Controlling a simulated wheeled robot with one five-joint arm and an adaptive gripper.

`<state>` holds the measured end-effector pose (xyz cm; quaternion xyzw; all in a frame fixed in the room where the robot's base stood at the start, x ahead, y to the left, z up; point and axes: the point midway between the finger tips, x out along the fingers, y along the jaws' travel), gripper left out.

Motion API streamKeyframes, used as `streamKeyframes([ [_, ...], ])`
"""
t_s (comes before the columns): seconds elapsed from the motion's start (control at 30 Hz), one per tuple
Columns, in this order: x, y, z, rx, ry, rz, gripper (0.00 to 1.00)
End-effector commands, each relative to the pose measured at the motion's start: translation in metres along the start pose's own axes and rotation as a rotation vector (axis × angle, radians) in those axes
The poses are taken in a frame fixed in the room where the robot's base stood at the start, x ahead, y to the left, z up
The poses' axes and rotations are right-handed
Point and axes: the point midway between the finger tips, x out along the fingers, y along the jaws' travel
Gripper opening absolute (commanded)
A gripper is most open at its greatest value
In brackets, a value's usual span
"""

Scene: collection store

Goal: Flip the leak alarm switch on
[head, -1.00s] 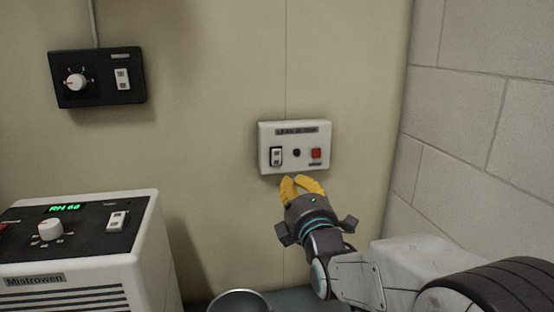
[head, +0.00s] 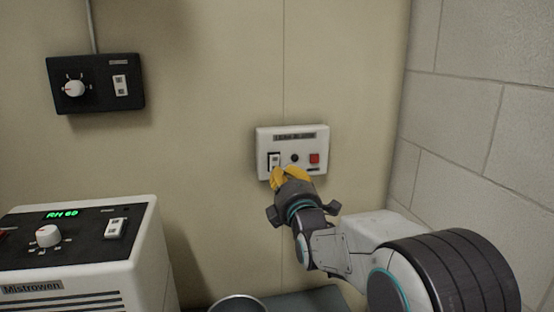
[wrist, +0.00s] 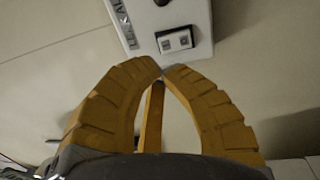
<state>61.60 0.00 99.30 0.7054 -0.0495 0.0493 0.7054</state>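The leak alarm box (head: 305,173) is a white panel on the beige wall, with a dark label strip along its top. Its white rocker switch in a black frame (head: 274,159) sits at the panel's left. The switch also shows in the wrist view (wrist: 175,41), just beyond the fingertips. My gripper (head: 290,174) has yellow fingers that cover the panel's lower left, close below the switch. In the wrist view my gripper (wrist: 162,72) has its tips together with nothing between them. I cannot tell whether the tips touch the switch or which way it is set.
The panel also has a small black round part (head: 294,158) and a red square (head: 314,159). A black control box (head: 97,98) hangs upper left. A white Mistrowen unit (head: 146,255) stands lower left. A brick wall (head: 480,130) bounds the right. A round metal rim (head: 238,299) shows below.

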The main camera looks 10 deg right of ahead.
Motion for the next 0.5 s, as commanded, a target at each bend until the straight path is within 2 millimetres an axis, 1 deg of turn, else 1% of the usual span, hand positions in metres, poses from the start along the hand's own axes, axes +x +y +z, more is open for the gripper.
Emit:
streamKeyframes([
  [0.03, 0.009, -0.001, 0.000, 0.000, 0.000, -0.001, 0.00],
  [0.2, 0.034, -0.001, 0.000, 0.000, 0.000, -0.001, 0.00],
  [0.4, 0.056, 0.000, 0.000, 0.000, 0.000, -0.001, 0.00],
  [0.5, 0.063, 0.000, 0.000, 0.000, 0.000, 0.000, 0.00],
])
